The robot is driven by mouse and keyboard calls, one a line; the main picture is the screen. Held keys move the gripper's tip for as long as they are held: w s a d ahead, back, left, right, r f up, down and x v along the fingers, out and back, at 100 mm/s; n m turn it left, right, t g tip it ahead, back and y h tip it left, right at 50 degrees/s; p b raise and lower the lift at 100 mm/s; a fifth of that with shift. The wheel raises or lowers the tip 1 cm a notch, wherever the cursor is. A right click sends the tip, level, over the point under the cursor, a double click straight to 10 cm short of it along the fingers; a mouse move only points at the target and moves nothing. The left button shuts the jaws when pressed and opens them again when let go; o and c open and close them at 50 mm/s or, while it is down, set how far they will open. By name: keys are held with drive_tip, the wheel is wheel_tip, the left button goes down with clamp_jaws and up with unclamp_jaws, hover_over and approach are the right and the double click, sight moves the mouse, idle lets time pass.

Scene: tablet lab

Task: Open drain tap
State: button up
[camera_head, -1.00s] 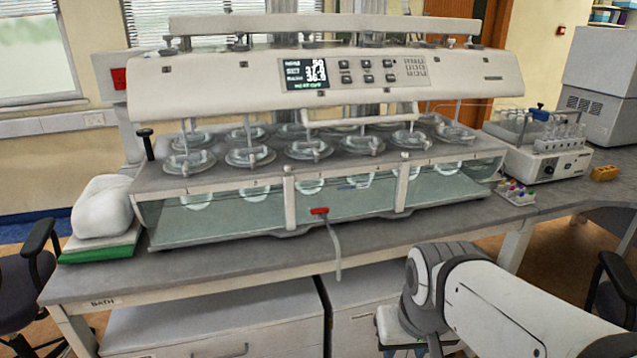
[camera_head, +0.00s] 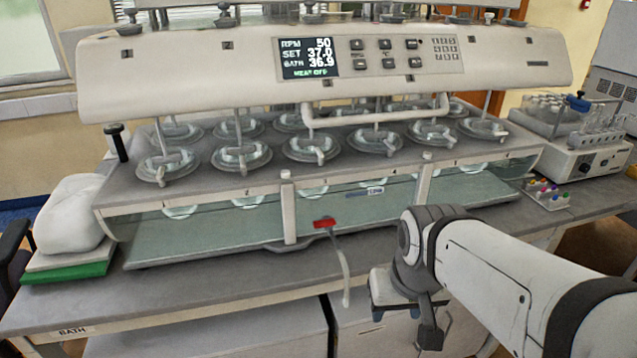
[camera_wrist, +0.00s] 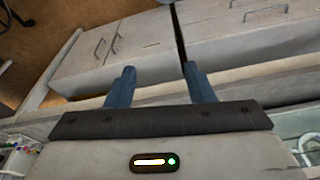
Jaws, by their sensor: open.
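The drain tap has a red handle (camera_head: 324,223) on the front of the water bath (camera_head: 205,240), low and near the middle. A pale drain tube (camera_head: 344,275) hangs from it past the bench's front edge. The handle looks roughly level. My gripper (camera_head: 378,316) is to the right of the tube and lower than the tap, in front of the bench, apart from both. In the wrist view its two blue fingers (camera_wrist: 157,84) are spread with nothing between them. The tap is not clearly visible in the wrist view.
A dissolution machine head with a display (camera_head: 305,58) overhangs several lidded vessels. A white bag on a green-edged stack (camera_head: 66,272) sits at left. A vial rack (camera_head: 546,194) and another instrument (camera_head: 575,160) stand at right. Drawer cabinets (camera_head: 215,335) are under the bench.

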drive_tip(key=o, duration=0.4)
drive_tip(key=shift+n+t, duration=0.4)
drive_tip(key=shift+n, duration=0.1)
drive_tip(key=w+a+r, duration=0.1)
drive_tip(key=w, duration=0.2)
drive_tip(key=w+a+r+p, duration=0.1)
drive_tip(key=w+r, duration=0.1)
drive_tip(key=w, duration=0.1)
drive_tip(key=w+a+r+p, duration=0.1)
drive_tip(key=w, duration=0.2)
drive_tip(key=shift+w+a+r, duration=0.15)
drive_tip(key=shift+w+r, duration=0.1)
drive_tip(key=shift+w, duration=0.05)
drive_tip(key=n+t+y+p, duration=0.1)
drive_tip(key=p, duration=0.2)
approach(325, 222)
drive_tip(key=x, duration=0.7)
drive_tip(key=shift+w+a+f+p, duration=0.1)
drive_tip(key=shift+w+f+p, duration=0.05)
drive_tip(key=shift+f+p, duration=0.2)
drive_tip(key=shift+r, duration=0.1)
drive_tip(key=shift+c, duration=0.2)
drive_tip(key=c, duration=0.9)
